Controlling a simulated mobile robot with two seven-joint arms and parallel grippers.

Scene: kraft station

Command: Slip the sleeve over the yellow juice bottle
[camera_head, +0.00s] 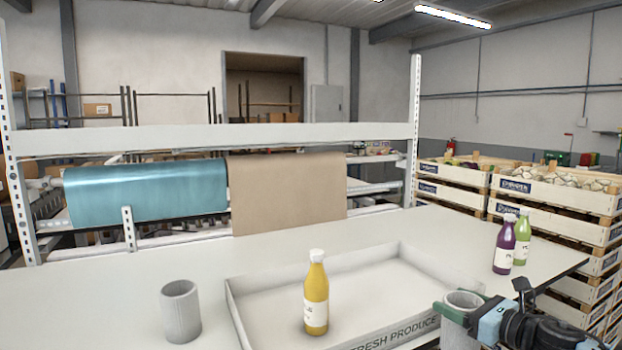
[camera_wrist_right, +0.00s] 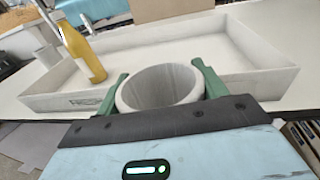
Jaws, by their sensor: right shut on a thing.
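The yellow juice bottle (camera_head: 316,297) with a white cap stands upright in the tray, left of its middle; it also shows in the right wrist view (camera_wrist_right: 80,50). My right gripper (camera_head: 464,299) is shut on a grey-white open-ended sleeve (camera_head: 459,330), one green finger on each side. It holds the sleeve near the tray's front right corner, to the right of the bottle and apart from it. The sleeve's open top shows in the right wrist view (camera_wrist_right: 130,97). A second similar sleeve (camera_head: 180,312) stands on the table left of the tray. My left gripper is not in view.
The shallow white tray (camera_head: 240,315) has low walls and "FRESH PRODUCE" lettering. A purple bottle (camera_head: 504,247) and a green bottle (camera_head: 522,240) stand at the table's right edge. Stacked produce crates (camera_head: 555,204) stand beyond. A blue roll (camera_head: 150,191) and brown paper hang behind the table.

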